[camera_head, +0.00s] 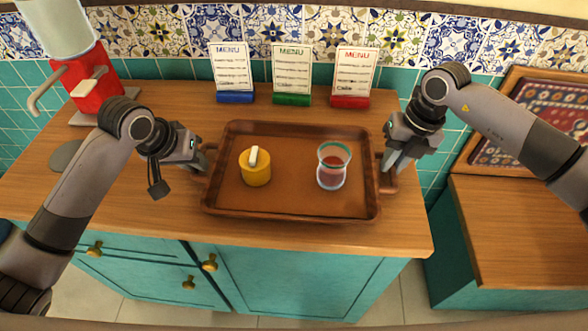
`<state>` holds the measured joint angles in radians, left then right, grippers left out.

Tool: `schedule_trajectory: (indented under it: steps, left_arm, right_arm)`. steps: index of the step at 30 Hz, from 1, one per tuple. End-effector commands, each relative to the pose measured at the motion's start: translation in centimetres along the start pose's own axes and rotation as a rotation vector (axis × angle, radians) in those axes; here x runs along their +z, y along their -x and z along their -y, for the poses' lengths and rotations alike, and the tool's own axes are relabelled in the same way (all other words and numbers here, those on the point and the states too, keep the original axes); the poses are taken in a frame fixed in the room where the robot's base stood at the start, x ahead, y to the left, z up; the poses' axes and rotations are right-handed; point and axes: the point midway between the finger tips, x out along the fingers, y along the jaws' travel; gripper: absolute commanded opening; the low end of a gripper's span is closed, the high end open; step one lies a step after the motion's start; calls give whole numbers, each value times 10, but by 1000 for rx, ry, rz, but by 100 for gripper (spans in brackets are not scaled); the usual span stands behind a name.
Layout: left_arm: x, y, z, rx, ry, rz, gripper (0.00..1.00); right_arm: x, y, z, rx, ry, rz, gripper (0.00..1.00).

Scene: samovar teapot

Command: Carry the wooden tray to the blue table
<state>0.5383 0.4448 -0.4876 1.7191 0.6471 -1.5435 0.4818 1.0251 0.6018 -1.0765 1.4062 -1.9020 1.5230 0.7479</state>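The wooden tray (290,209) is a dark brown rectangle with a raised rim and a handle at each end. It appears to rest on the teal cabinet's wooden top. On it stand a yellow lidded pot (256,174) at the left and a glass of reddish drink (332,167) at the right. My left gripper (206,160) is at the tray's left handle and my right gripper (388,170) is at its right handle. Both fingertips are partly hidden against the handles, so I cannot tell whether they are closed on them. No blue table shows in view.
Three menu cards in blue (234,97), green (292,99) and red (350,101) holders stand behind the tray. A red dispenser (90,84) stands at the back left. A lower wooden surface (520,230) and a framed patterned panel (530,120) are at the right.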

Motion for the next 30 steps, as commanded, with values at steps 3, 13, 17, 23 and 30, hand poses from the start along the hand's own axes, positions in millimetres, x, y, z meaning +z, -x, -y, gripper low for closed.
schedule_trajectory:
  steps: [3,13,17,23,30]
  left_arm:
    - [0,0,0,0,0,0,0]
    - [-2,3,-1,1,0,-5,0]
    - [-4,7,-1,1,0,-4,0]
    - [-8,18,-4,1,0,-4,0]
    - [-16,36,-7,1,0,-4,0]
  right_arm:
    - [0,0,0,0,0,0,0]
    - [1,3,-1,2,0,3,0]
    - [1,8,-2,2,0,3,0]
    - [1,20,-4,2,0,3,0]
    - [1,39,-7,2,0,3,0]
